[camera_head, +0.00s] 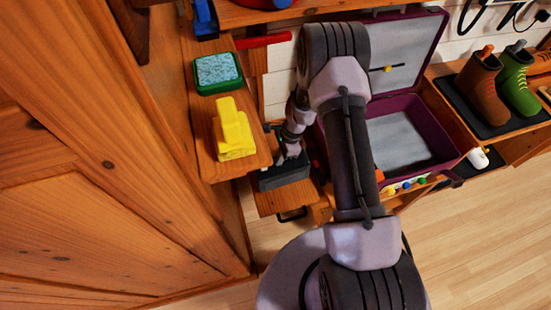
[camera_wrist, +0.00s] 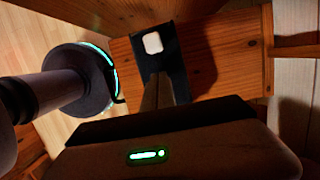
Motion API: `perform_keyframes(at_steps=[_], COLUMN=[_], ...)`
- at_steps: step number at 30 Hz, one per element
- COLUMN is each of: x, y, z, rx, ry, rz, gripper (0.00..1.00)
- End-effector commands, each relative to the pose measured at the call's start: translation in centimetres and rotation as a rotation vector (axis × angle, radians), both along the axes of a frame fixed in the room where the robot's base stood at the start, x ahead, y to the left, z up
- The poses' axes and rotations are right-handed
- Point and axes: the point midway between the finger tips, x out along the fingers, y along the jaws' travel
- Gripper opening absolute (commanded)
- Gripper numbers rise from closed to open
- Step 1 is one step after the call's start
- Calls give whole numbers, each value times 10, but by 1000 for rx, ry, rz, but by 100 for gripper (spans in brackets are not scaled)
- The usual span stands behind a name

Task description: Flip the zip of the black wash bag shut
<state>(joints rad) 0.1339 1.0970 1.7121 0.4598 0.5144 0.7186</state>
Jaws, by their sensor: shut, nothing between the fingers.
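The black wash bag (camera_head: 284,178) looks like a dark box-shaped thing on a low wooden surface, left of my arm in the head view. My gripper (camera_head: 291,153) is just over its back part; I cannot tell whether it touches. In the wrist view my gripper (camera_wrist: 165,92) shows its fingers together and empty, pointing at a black piece with a pale rounded square (camera_wrist: 152,43) on the wood. This black piece may be part of the bag. The gripper's body hides much of the area, and I cannot make out the zip.
A wooden shelf (camera_head: 208,163) with a yellow object (camera_head: 233,130) and a green-rimmed box (camera_head: 217,73) stands left of the bag. An open purple case (camera_head: 455,150) is at right, beyond my arm. Boots (camera_head: 478,88) stand further right. A wooden wall (camera_head: 90,200) closes the left.

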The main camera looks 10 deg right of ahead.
Motion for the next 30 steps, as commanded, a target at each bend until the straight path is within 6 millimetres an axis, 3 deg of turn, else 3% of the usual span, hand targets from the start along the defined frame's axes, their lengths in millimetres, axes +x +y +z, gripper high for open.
perform_keyframes(at_steps=[1, 3, 9, 13, 18, 30], x=[0, 1, 1, 1, 1, 1], y=[-7, -11, -22, -28, -30, -30], z=[-1, 24, 70, 88, 97, 97], rx=[0, -1, -1, -1, -1, -1], ry=[-1, -4, -2, -1, -1, -1], rz=[0, 2, 1, 2, 2, 2], gripper=[0, 0, 0, 0, 0, 0])
